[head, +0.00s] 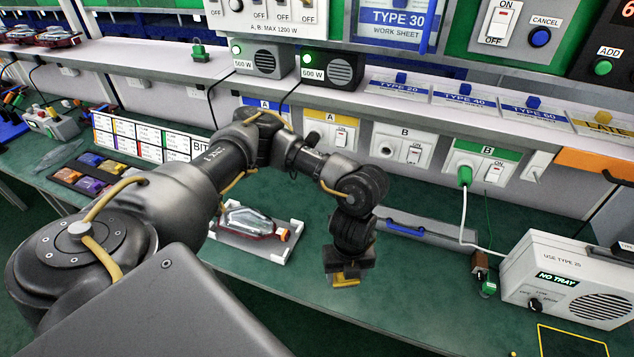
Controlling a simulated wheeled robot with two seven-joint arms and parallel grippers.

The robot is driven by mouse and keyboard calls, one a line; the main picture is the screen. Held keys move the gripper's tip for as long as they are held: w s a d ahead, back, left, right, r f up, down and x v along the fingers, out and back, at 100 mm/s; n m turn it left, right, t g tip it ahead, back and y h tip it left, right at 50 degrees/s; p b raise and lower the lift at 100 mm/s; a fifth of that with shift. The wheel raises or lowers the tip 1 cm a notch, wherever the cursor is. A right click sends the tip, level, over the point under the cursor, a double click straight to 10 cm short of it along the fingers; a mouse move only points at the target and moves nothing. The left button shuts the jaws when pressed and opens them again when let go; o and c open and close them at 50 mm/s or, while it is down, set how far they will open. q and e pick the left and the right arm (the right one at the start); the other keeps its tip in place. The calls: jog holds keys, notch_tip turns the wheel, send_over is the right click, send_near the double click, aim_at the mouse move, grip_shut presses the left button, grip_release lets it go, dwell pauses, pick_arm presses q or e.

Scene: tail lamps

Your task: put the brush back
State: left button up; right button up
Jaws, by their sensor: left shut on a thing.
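My left arm reaches in from the left across the green bench. Its gripper (347,268) points down over the bench in front of the sockets and is shut. A small yellow piece (345,281) shows at its fingertips; I take it to be part of the brush. The jaws hide the rest of it, so its shape and any gap to the bench cannot be told. No other brush is clear in the head view. My right gripper is not in view.
Left of the gripper, a clear-and-red lamp (250,220) lies in a white tray (274,254). A grey box with a blue handle (404,229) lies behind the gripper. A white "NO TRAY" unit (566,280) stands right. The green bench between is mostly clear.

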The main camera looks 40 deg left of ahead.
aim_at(338, 287)
pick_arm(q)
jog(key=s+m, duration=0.1)
jog(key=s+f+m+p, duration=0.1)
jog(key=m, duration=0.1)
jog(key=shift+s+f, duration=0.1)
jog(key=shift+f, duration=0.15)
jog(key=shift+s+f+m, duration=0.3)
jog(key=shift+f+m, duration=0.25)
jog(key=shift+m, duration=0.35)
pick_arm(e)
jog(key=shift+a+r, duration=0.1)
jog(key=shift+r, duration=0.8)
pick_arm(q)
jog(key=shift+a, duration=0.1)
